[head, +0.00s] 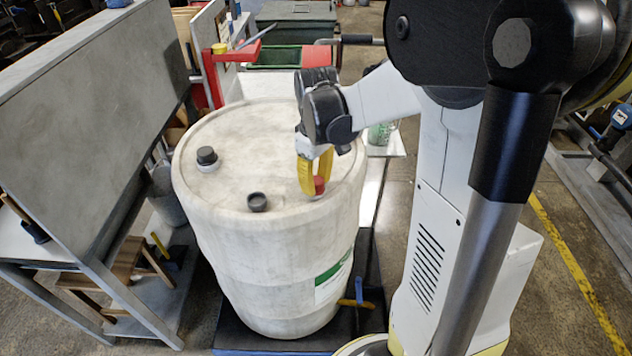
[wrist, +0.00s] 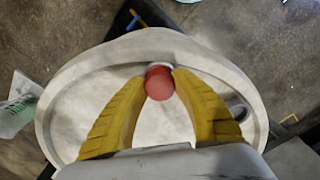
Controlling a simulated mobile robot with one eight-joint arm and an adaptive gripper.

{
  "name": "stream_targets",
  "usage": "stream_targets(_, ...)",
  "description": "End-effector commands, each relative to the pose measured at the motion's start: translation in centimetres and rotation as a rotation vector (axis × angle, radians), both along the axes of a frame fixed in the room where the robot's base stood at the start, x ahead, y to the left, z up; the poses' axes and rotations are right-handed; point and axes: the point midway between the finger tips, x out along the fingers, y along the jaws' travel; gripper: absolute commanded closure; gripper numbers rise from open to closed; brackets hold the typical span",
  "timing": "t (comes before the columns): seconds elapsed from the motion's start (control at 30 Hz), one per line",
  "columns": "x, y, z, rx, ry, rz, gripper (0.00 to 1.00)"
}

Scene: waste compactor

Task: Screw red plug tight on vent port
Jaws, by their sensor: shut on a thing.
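The red plug (head: 319,185) is at the right side of the white drum's top (head: 240,140). In the wrist view the red plug (wrist: 159,83) sits between the tips of my yellow fingers. My gripper (head: 313,186) points down over the drum top and is shut on the plug; the wrist view shows its fingertips (wrist: 159,78) on either side of it. A pale ring, seemingly the vent port (wrist: 160,66), shows just behind the plug. The plug appears at the port, but I cannot tell how deeply it is seated.
A black-capped fitting (head: 207,158) and a dark open-looking fitting (head: 257,202) stand on the drum top. A grey panel (head: 90,110) rises at the left. A red bracket (head: 238,55) stands behind the drum. Clear floor (head: 560,270) lies at the right.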

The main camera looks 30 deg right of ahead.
Motion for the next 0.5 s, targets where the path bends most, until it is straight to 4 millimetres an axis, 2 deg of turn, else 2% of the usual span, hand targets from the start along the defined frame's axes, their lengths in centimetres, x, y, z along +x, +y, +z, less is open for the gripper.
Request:
stream_targets(0.17,0.00,0.00,-0.01,-0.001,0.000,-0.131,1.00)
stream_targets(0.33,-0.01,0.00,-0.01,0.000,0.000,-0.138,1.00)
stream_targets(0.37,-0.01,0.00,-0.01,0.000,0.000,-0.138,0.63)
stream_targets(0.4,-0.01,0.01,-0.01,0.000,0.000,-0.137,0.51)
stream_targets(0.43,-0.01,0.00,-0.01,0.000,0.000,-0.137,0.44)
stream_targets(0.5,-0.01,0.00,-0.01,0.000,0.000,-0.137,0.44)
